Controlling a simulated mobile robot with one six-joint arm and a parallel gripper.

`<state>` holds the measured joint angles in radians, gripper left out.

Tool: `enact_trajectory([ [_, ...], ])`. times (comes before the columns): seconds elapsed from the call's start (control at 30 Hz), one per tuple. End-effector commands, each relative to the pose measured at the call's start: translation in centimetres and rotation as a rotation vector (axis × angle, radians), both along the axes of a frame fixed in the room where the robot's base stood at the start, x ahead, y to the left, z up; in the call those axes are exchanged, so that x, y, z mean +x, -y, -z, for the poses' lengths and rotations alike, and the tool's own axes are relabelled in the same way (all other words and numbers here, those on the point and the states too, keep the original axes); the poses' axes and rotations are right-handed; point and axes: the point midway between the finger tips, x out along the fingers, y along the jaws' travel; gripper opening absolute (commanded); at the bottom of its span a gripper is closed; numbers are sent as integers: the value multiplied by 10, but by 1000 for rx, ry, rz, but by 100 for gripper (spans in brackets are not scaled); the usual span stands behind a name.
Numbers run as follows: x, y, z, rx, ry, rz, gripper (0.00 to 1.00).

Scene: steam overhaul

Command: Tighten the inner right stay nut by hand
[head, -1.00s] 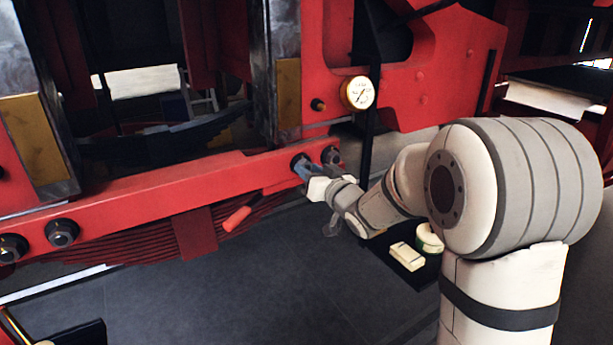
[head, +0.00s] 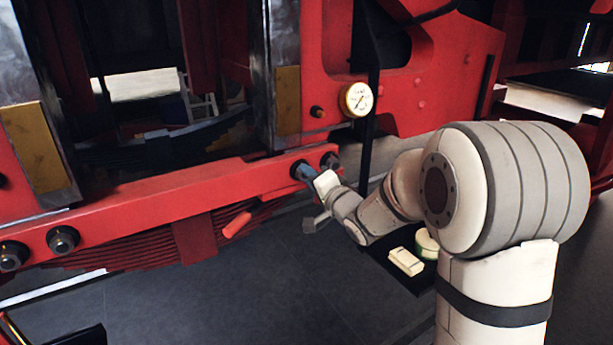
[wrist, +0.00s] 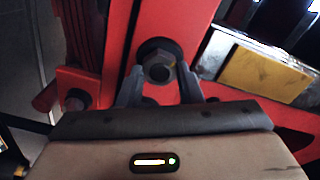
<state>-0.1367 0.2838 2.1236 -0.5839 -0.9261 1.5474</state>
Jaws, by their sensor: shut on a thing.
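The inner right stay nut (wrist: 158,70) is a dark hex nut on a round dark washer, near the right end of the red beam (head: 170,192). In the wrist view it sits between the two fingers of my gripper (wrist: 160,88). My gripper (head: 304,173) is shut on the nut, and its fingers hide most of it in the head view. The outer right nut (head: 330,160) is dark and sits just right of the fingers, close beside them.
Two more nuts, including one at the left (head: 62,239), sit at the beam's left end. A red-handled part (head: 236,225) sticks out below the beam. A round gauge (head: 357,99) is above right. A dark tray (head: 384,262) holds pale items below my arm.

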Motion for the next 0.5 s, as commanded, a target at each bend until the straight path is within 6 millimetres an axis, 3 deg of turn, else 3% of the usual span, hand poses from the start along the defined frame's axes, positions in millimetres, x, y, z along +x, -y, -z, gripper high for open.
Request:
enact_trajectory([
  [0.5, -1, -1, 5, 219, -161, -1, 10],
])
